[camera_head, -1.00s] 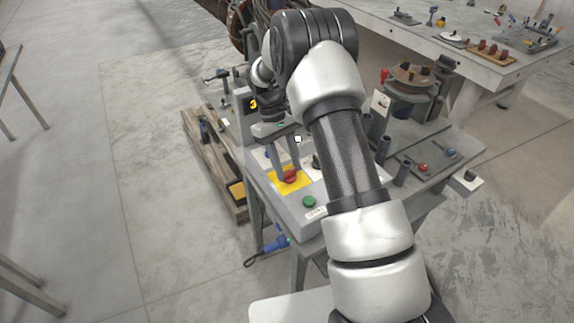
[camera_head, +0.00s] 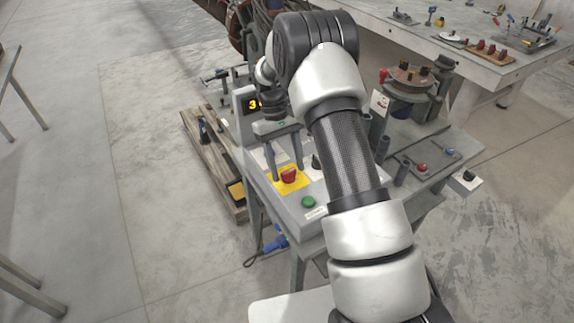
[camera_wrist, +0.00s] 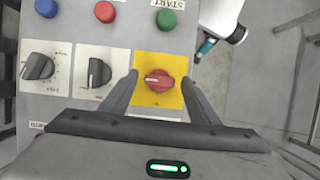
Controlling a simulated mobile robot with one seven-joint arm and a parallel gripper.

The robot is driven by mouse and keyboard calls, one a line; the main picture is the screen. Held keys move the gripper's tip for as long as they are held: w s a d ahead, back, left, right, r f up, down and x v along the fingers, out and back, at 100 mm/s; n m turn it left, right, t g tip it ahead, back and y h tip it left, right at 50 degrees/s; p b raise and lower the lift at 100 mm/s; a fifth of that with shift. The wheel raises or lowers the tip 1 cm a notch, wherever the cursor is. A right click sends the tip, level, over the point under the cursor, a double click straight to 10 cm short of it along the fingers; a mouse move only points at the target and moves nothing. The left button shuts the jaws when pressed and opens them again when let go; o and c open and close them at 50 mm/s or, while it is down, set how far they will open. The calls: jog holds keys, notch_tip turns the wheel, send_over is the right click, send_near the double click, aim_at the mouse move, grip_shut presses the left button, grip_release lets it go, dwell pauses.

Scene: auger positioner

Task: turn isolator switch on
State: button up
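The isolator switch is a red rotary knob (camera_wrist: 158,80) on a yellow plate (camera_wrist: 146,64) in the wrist view. Its grip lies roughly crosswise there, with a pale mark toward the left. In the head view the red knob (camera_head: 288,175) sits on the yellow plate at the front of the sloped grey panel (camera_head: 290,205). My gripper (camera_wrist: 159,77) is open and empty. Its fingers lie on either side of the knob, with visible gaps. In the head view my gripper (camera_head: 286,172) is over the plate; its exact height above the knob is hard to tell.
In the wrist view, two black dials (camera_wrist: 39,67) (camera_wrist: 99,73) are left of the yellow plate. A green START button (camera_wrist: 166,19), red button (camera_wrist: 105,12) and blue button (camera_wrist: 46,8) line the panel. A display showing 3 (camera_head: 252,105) stands behind.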

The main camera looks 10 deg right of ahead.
jog(key=shift+r, duration=0.1)
jog(key=p+v, duration=0.1)
jog(key=v, duration=1.6)
jog(key=shift+w+a+r, duration=0.1)
jog(key=s+d+r+m+t+p, duration=0.1)
jog(key=s+r+t, duration=0.1)
jog(key=s+r, duration=0.55)
jog(key=s+r+t+p, duration=0.15)
jog(key=s+r, duration=0.25)
jog(key=r, duration=0.6)
jog(key=s+f+m+t+y, duration=0.1)
jog(key=s+t, duration=0.5)
jog(key=s, duration=1.5)
jog(key=shift+d+f+m+p, duration=0.35)
jog(key=shift+d+f+m, duration=0.15)
jog(key=shift+m, duration=0.2)
